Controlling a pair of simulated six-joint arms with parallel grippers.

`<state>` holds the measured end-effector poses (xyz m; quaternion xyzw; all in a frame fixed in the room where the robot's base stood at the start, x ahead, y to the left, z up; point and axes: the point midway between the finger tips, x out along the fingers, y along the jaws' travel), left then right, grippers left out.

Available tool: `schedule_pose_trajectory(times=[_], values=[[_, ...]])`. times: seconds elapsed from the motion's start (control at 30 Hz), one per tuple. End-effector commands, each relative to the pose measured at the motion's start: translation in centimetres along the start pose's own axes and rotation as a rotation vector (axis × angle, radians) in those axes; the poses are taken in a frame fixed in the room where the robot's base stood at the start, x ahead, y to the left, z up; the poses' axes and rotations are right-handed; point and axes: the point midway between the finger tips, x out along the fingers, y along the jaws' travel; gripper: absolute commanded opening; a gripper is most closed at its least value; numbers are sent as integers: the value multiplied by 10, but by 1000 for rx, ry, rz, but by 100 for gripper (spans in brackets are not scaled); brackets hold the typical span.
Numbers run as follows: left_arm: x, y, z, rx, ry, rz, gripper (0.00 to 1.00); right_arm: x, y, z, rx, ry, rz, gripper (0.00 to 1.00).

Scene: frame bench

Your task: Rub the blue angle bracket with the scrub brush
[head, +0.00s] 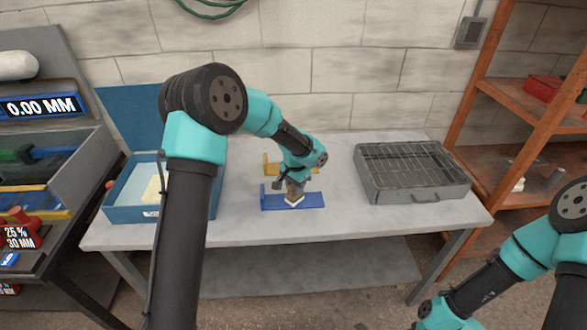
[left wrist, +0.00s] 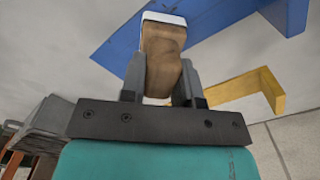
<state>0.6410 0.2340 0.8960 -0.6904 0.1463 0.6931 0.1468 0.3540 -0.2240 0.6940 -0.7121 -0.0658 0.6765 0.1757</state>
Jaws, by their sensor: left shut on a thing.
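The blue angle bracket (head: 313,200) lies on the table in the middle of the head view, its short upright leg at the left end. It also shows at the top of the left wrist view (left wrist: 128,50). My left gripper (head: 292,190) is over the bracket, shut on the wooden handle of the scrub brush (left wrist: 163,48). The brush's white end (head: 294,204) is down at the bracket's front edge; I cannot tell whether it touches. My right arm shows at the lower right of the head view, but its gripper jaws are not visible.
A yellow angle bracket (head: 273,168) lies just behind the blue one. A blue open box (head: 131,213) stands at the table's left, and a grey wire-topped tray (head: 420,190) at the right. The table front is clear. Orange shelving (head: 480,105) stands at the right.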

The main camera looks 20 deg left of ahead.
Motion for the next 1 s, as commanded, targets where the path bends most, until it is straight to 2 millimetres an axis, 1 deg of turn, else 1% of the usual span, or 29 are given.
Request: schedule_pose_trajectory(times=[0.03,0.07,0.17,0.6,0.8,1.0], values=[[-16,0,-1,0,9,-2,4,0,0,0,0,0,0,43],[-23,0,0,0,8,-1,4,0,0,0,0,0,0,43],[-30,-1,1,-3,5,0,4,0,0,0,1,0,0,43],[-69,-5,5,-11,5,-1,4,0,0,0,0,0,0,43],[-80,-6,7,-14,5,0,4,0,0,0,0,0,0,43],[-80,-7,7,-14,4,0,4,0,0,0,1,0,0,43]])
